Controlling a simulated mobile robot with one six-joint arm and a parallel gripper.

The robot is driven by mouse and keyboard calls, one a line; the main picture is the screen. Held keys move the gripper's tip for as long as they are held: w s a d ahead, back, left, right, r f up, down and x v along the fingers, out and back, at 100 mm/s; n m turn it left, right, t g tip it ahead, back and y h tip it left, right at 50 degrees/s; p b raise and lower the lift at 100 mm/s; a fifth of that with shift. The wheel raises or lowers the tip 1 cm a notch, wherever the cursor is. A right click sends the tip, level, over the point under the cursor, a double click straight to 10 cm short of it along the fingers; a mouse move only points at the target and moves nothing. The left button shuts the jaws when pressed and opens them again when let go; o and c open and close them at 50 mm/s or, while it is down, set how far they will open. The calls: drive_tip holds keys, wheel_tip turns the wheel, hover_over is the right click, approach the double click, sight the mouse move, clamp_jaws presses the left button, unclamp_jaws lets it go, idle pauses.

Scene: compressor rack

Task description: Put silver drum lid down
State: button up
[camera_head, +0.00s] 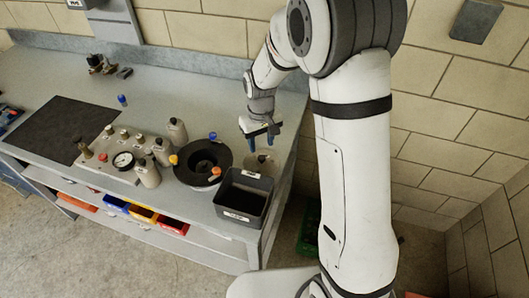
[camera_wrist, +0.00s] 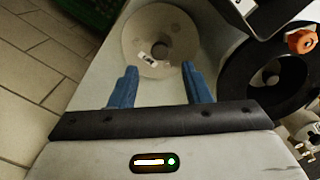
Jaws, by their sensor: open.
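The silver drum lid (camera_wrist: 150,28) is a round, pale grey disc with a raised centre and a small label. It lies flat on the bench top, and in the head view (camera_head: 262,163) it is near the bench's right end, behind the dark bin. My gripper (camera_wrist: 158,68) is open, with two blue fingers pointing toward the lid. In the wrist view the fingertips overlap the lid's near edge, with nothing between them. In the head view my gripper (camera_head: 261,143) is just above the lid; the exact gap and any contact cannot be told.
A black round dish (camera_head: 187,160) with an orange-capped item (camera_head: 215,173) at its rim stands left of the lid. A dark open bin (camera_head: 232,214) is in front. Bottles and a gauge panel (camera_head: 105,165) stand further left. A green crate (camera_wrist: 82,12) is beyond the bench edge.

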sight(261, 156)
wheel_tip(261, 156, up, 6)
drive_tip(key=s+d+r+m+t, duration=0.2)
drive_tip(key=s+d+r+m, duration=0.1)
drive_tip(key=s+d+r, duration=0.55)
drive_tip(key=s+d+r+m+t, duration=0.1)
drive_tip(key=s+d+r, duration=0.1)
drive_tip(key=s, duration=1.1)
drive_tip(key=shift+d+m, duration=0.3)
drive_tip(key=shift+d, duration=0.25)
